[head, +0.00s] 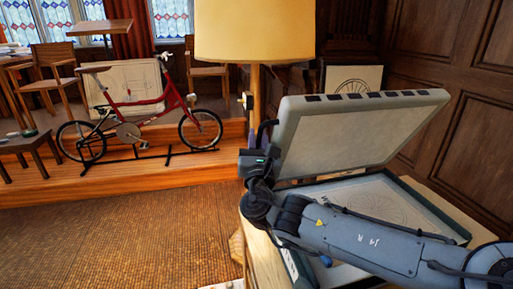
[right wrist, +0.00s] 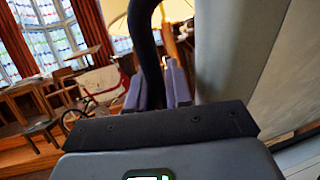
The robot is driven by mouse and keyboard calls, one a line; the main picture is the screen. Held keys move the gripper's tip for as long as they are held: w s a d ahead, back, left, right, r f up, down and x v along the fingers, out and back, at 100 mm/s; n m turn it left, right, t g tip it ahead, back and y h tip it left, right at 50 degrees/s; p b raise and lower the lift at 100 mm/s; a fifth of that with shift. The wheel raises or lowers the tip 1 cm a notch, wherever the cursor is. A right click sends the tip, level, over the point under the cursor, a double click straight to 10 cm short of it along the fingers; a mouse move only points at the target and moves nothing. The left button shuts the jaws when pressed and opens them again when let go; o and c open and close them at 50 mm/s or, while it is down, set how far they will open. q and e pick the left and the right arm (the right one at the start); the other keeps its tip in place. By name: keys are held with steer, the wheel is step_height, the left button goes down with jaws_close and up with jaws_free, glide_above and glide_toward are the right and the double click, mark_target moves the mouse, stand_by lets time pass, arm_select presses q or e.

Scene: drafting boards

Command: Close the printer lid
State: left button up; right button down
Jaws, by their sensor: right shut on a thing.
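The printer lid (head: 350,138) is a grey panel with a pale inner face. It stands raised and tilted over the printer (head: 438,208), whose bed holds a sheet with a wheel drawing. My right gripper (head: 264,135) is at the lid's left edge. In the right wrist view, the gripper's fingers (right wrist: 160,88) are shut around a dark curved bar (right wrist: 146,45), which looks like the lid's handle. The grey lid (right wrist: 240,65) fills the right side of that view. My right forearm hides the front part of the printer. My left gripper is not in view.
A yellow lampshade (head: 255,32) stands behind the lid's left side. A red bicycle (head: 140,110) is on a wooden platform at the back left. Wood panelling (head: 470,120) is close on the right. The brown carpet (head: 120,245) at left is clear.

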stand_by(0.3)
steer(key=c, duration=1.4)
jaws_free()
steer(key=shift+s, duration=0.1)
steer(key=shift+s, duration=0.1)
steer(key=shift+p+v, duration=0.45)
steer(key=shift+v, duration=3.25)
steer(key=shift+f, duration=0.1)
